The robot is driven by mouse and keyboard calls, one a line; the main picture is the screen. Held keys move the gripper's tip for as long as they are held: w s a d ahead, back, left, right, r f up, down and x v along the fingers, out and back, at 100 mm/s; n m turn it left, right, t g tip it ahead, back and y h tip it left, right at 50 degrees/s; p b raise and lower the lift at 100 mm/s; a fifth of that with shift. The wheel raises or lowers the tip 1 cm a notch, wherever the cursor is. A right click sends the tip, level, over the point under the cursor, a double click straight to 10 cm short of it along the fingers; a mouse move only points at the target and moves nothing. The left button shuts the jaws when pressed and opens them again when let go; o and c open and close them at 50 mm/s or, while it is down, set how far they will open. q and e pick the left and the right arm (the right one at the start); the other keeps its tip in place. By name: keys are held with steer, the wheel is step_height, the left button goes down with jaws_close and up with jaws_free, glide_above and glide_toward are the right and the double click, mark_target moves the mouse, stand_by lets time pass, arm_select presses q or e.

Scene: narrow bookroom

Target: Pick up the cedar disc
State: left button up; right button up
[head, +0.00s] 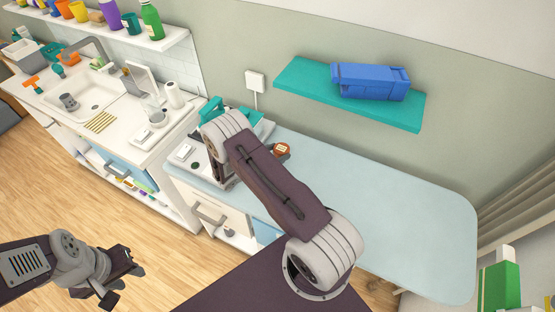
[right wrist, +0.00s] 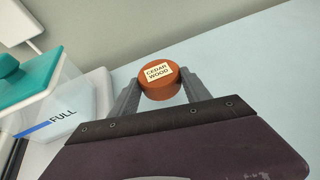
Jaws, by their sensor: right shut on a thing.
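The cedar disc (right wrist: 158,82) is a small orange-brown round piece with a pale label reading "CEDAR WOOD". In the right wrist view it sits between the two grey fingers of my right gripper (right wrist: 160,92), which is shut on it. I cannot tell whether the disc touches the counter. My left gripper (head: 125,281) is at the lower left over the wood floor, empty and seemingly open.
A teal wall shelf (head: 300,78) holds a blue crate (head: 370,82). A sink unit (head: 85,92) is at the left. The counter's right part is clear.

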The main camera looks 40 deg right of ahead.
steer(key=s+a+r, duration=0.1)
steer(key=s+r, duration=0.2)
steer(key=s, duration=0.2)
steer(key=s+a+r+b, duration=0.1)
steer(key=s+a+r, duration=0.1)
steer(key=s, duration=0.4)
steer(key=shift+a+r, duration=0.3)
steer(key=shift+r, duration=0.5)
